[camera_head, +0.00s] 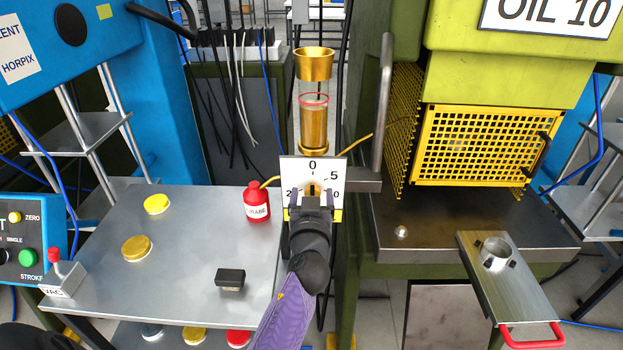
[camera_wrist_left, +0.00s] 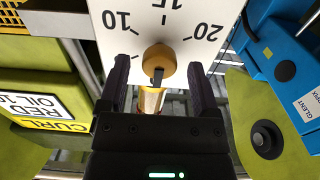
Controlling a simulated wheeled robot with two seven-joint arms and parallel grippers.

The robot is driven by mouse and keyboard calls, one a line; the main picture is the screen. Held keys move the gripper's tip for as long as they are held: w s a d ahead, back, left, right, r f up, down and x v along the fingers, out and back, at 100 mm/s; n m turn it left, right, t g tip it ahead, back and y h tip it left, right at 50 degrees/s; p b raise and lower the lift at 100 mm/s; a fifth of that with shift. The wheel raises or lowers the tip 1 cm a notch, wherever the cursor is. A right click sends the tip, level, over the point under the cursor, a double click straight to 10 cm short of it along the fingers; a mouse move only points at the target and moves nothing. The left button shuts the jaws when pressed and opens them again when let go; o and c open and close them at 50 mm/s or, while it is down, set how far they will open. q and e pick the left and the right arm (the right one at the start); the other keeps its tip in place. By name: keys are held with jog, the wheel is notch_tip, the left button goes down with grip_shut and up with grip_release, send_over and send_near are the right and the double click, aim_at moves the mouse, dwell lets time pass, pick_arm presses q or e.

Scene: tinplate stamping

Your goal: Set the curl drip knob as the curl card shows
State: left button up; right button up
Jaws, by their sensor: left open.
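The brass curl drip knob (camera_head: 313,188) sits on a white dial plate (camera_head: 299,172) marked 0 and 5 in the head view. The left wrist view shows the knob (camera_wrist_left: 159,62) upside down, with 10, 15 and 20 on the plate (camera_wrist_left: 118,42). A dark bar on the knob runs away from the 15, roughly toward the 0 side. My left gripper (camera_head: 311,201) is open, its fingers (camera_wrist_left: 160,83) apart on either side of the knob, with gaps visible. The curl card (camera_head: 550,14) reads OIL 10; its yellow CURL strip (camera_wrist_left: 55,124) shows in the wrist view. My right gripper is out of view.
A brass oil cup (camera_head: 314,66) with a clear section stands above the dial. A red bottle (camera_head: 257,205) stands on the grey table (camera_head: 190,255) left of the dial. A vertical grey bar (camera_head: 384,110) and yellow mesh guard (camera_head: 470,145) are to the right.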

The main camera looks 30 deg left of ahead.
pick_arm(q)
jog(key=shift+w, duration=0.15)
jog(key=shift+c, duration=0.6)
grip_shut()
jog(key=shift+m, duration=0.3)
